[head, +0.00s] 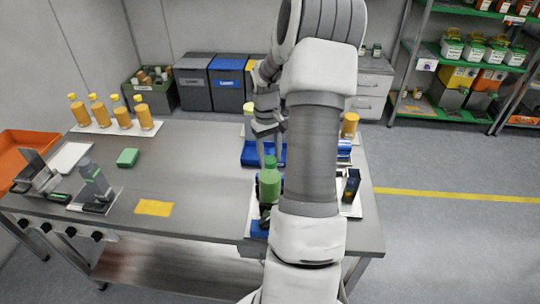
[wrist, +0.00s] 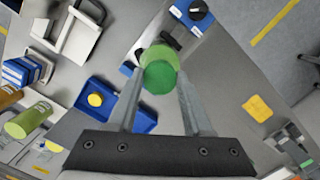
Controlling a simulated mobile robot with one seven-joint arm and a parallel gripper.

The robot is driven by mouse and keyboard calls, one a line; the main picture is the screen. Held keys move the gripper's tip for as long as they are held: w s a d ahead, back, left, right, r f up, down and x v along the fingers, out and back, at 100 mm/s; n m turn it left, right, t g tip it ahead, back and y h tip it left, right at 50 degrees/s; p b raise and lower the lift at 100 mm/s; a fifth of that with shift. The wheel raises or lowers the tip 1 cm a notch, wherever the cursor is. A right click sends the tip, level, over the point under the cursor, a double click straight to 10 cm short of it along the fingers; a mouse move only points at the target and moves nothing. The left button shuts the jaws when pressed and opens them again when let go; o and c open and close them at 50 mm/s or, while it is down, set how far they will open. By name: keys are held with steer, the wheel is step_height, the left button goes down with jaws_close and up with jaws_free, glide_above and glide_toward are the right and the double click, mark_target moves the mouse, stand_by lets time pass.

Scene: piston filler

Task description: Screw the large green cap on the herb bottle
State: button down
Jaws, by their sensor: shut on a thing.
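The green herb bottle (head: 269,188) stands upright at the right part of the table, at a black holder with a blue base (head: 259,229). The large green cap (head: 270,163) is at the bottle's top, in line with it; I cannot tell whether its threads are engaged. In the wrist view the round cap (wrist: 158,78) lies between my fingertips and hides part of the lighter green bottle (wrist: 160,54). My gripper (head: 269,150) points down from above, shut on the cap. My arm hides part of the table to the right.
A blue tray (head: 250,160) stands just behind the bottle; a yellow cap (wrist: 95,99) lies in it. A green block (head: 128,157) and a yellow card (head: 153,208) lie on the left. Several orange bottles (head: 122,116) stand at the back left. The table's middle is clear.

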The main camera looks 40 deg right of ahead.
steer(key=shift+f, duration=0.2)
steer(key=shift+m, duration=0.5)
steer(key=m, duration=0.3)
steer(key=m+b, duration=0.1)
steer(key=m, duration=0.1)
steer(key=shift+m+t+y, duration=0.3)
steer(key=shift+m, duration=0.1)
steer(key=m, duration=0.3)
steer(key=shift+m, duration=0.3)
steer(key=m, duration=0.4)
steer(key=shift+m+t, duration=0.3)
steer(key=shift+t, duration=0.1)
steer(key=shift+c, duration=1.2)
jaws_free()
